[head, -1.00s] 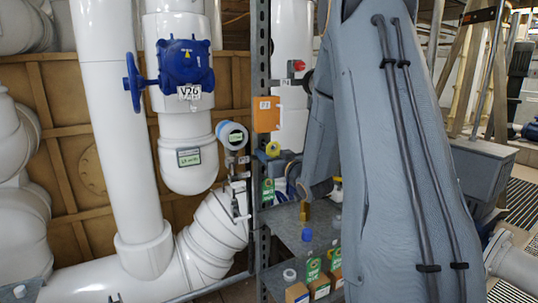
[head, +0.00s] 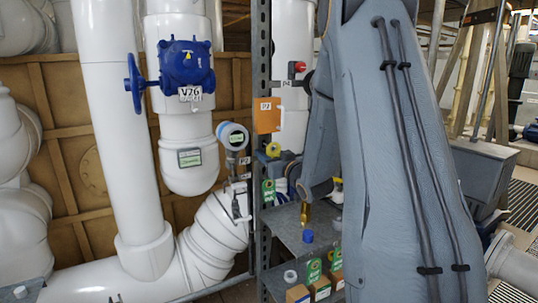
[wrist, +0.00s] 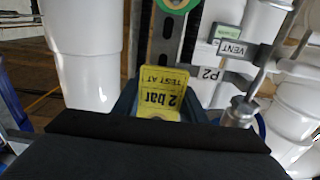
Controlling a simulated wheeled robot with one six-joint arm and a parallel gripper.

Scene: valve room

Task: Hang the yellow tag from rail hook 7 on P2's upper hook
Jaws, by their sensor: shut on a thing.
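The yellow tag (wrist: 162,92) reads "TEST AT 2 bar", upside down in the wrist view. My gripper (wrist: 160,112) is shut on it, with the tag's printed face between the dark fingers. A white P2 label (wrist: 211,73) is just right of the tag in the wrist view. I cannot make out P2's upper hook or rail hook 7. My gripper does not show clearly in the head view, where my arm covers much of the right side.
A slotted metal post (wrist: 164,38) stands behind the tag, with a green round tag (wrist: 176,4) above. A VENT label (wrist: 232,49) and silver fitting (wrist: 240,111) are at right. A shelf (head: 285,237) holds boxes. White pipes (head: 118,130) and blue valve V76 (head: 186,64) stand left.

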